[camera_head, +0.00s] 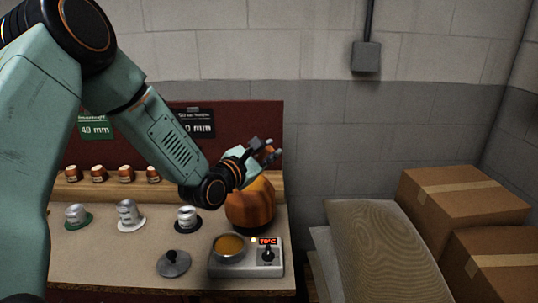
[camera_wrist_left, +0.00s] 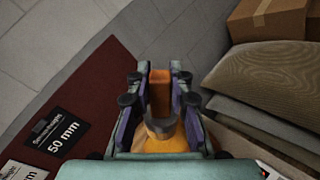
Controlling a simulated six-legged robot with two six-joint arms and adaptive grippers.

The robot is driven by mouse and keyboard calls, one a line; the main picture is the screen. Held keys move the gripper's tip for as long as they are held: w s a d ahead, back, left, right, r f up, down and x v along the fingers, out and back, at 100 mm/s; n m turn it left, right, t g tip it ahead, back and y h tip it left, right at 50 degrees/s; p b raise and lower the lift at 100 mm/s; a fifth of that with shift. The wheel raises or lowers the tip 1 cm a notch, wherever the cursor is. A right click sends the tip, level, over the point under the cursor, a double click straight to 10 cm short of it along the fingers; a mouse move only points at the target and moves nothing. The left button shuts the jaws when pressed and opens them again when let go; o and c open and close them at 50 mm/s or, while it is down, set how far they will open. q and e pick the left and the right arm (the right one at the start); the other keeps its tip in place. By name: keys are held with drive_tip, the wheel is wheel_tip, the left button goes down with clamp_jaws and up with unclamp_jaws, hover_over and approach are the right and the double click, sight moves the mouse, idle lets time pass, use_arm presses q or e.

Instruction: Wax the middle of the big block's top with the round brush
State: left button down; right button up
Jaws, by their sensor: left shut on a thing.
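The big block (camera_head: 250,208) is a rounded orange-brown wooden form on the bench, behind the wax warmer. My left gripper (camera_head: 264,150) is above its top. In the left wrist view the gripper (camera_wrist_left: 160,92) is shut on the round brush (camera_wrist_left: 160,100), whose orange-brown handle lies between the fingers. Its greyish lower end (camera_wrist_left: 162,127) is over the orange block top (camera_wrist_left: 165,145); I cannot tell whether they touch. A metal pot of amber wax (camera_head: 230,244) sits on the warmer (camera_head: 247,270) with a red display. My right gripper is not in view.
A dark lid (camera_head: 173,263) lies left of the warmer. Several metal cups (camera_head: 127,213) stand on coloured discs, and small orange-brown pieces (camera_head: 126,174) line the back ledge. A padded sack (camera_head: 385,255) and cardboard boxes (camera_head: 455,205) are at right.

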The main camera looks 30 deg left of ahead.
use_arm(q)
drive_tip(key=shift+a+r+p, duration=0.25)
drive_tip(key=shift+r+p, duration=0.35)
drive_tip(key=shift+r, duration=0.45)
drive_tip(key=shift+d, duration=0.1)
